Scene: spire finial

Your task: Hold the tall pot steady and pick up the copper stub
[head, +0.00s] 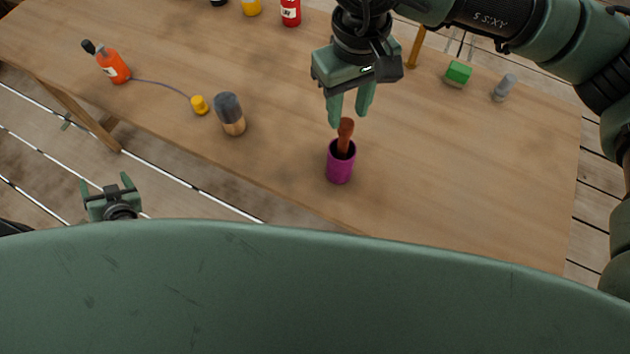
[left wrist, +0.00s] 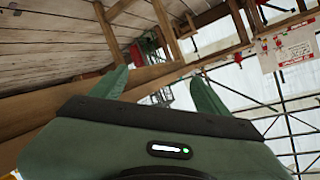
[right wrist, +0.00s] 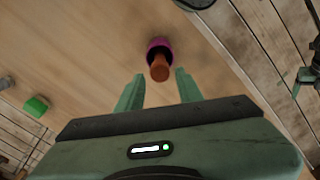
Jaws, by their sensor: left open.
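The tall pot (head: 340,168) is a magenta cup standing upright on the table. The copper stub (head: 345,138) is a reddish-brown stick standing in it, its upper end above the rim and its lower part hidden inside. The right wrist view also shows the stub (right wrist: 160,70) in the pot (right wrist: 157,45). My right gripper (head: 349,119) is open just above the stub, its fingers apart and pointing down toward it. My left gripper (head: 105,183) is open and empty, off the table's near edge at the left, far from the pot. The left wrist view shows only surroundings.
On the wooden table (head: 450,180), a grey-and-tan cylinder (head: 231,115), a yellow cap (head: 200,105) on a cord and an orange bottle (head: 113,67) stand left. A green block (head: 458,73) and a grey piece (head: 504,87) lie right. Table right of the pot is clear.

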